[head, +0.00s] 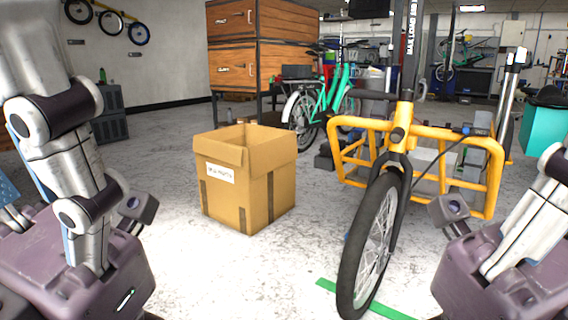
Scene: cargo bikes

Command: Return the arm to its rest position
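My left arm runs down the left side of the head view, with silver links and dark joints, to a purple-grey housing at lower left. A dark blocky end piece shows beside it. My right arm comes in at the right edge and is largely cut off, above a similar housing and dark block. I cannot make out a pair of fingertips on either arm, so their opening is unclear. I see nothing held in what shows of either arm.
An open cardboard box (222,183) stands on the floor at centre left. A yellow cargo bike (350,124) is close in front, right of centre. A teal bike (325,97) and wooden drawers (236,65) stand behind. Floor between box and front wheel is clear.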

